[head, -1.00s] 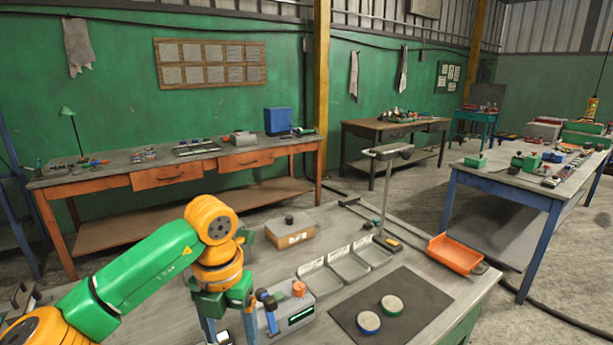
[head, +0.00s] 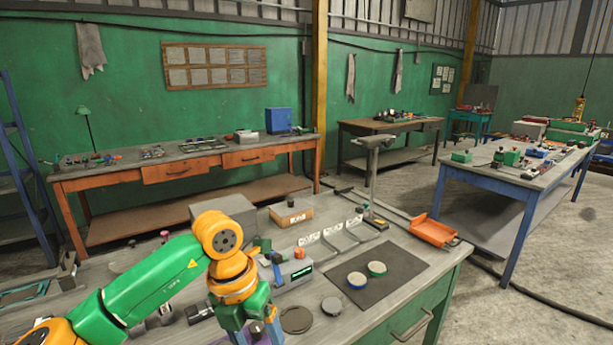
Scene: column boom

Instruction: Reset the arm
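My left arm, orange and green, comes in from the left over the near workbench (head: 455,262). Its gripper (head: 257,336) points down at the bottom edge of the view. Blue finger parts show, but the tips are cut off, so I cannot tell whether it is open or shut. A small purple patch shows between the fingers; I cannot tell if it is held. My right gripper is not in view.
Other benches stand behind and right.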

